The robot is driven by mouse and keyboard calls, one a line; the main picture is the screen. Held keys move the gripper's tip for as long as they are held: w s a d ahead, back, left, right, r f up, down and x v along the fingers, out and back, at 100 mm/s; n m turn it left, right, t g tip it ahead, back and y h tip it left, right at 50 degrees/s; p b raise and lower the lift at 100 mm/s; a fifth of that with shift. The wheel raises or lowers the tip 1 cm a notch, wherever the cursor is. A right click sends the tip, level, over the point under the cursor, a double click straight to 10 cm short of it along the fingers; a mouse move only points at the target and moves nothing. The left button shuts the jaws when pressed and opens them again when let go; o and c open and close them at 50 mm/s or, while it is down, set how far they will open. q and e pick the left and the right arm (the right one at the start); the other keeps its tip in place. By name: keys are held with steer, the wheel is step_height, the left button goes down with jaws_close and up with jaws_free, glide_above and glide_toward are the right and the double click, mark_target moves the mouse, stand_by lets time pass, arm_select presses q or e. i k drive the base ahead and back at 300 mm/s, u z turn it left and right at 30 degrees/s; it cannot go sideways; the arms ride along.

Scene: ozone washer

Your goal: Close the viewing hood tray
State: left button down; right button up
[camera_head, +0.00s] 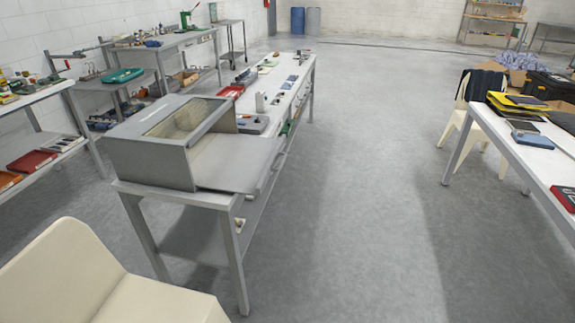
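The viewing hood (152,158) is a grey metal box with a sloped glass window on top. It stands on the near end of a long white bench. Its tray (238,163) is a flat grey panel that sticks out from the hood's right side, so it stands open. The tray's outer edge (268,168) reaches toward the aisle. Neither of my grippers shows in the head view.
A cream chair (110,285) stands in the near left, in front of the bench. Grey floor (355,220) is clear right of the bench. A white table (535,150) with a cream chair behind it stands at the right. Shelves (45,150) line the left wall.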

mark_target(241, 164)
steer(key=z, duration=0.35)
steer(key=i, duration=1.45)
steer(key=u, duration=0.35)
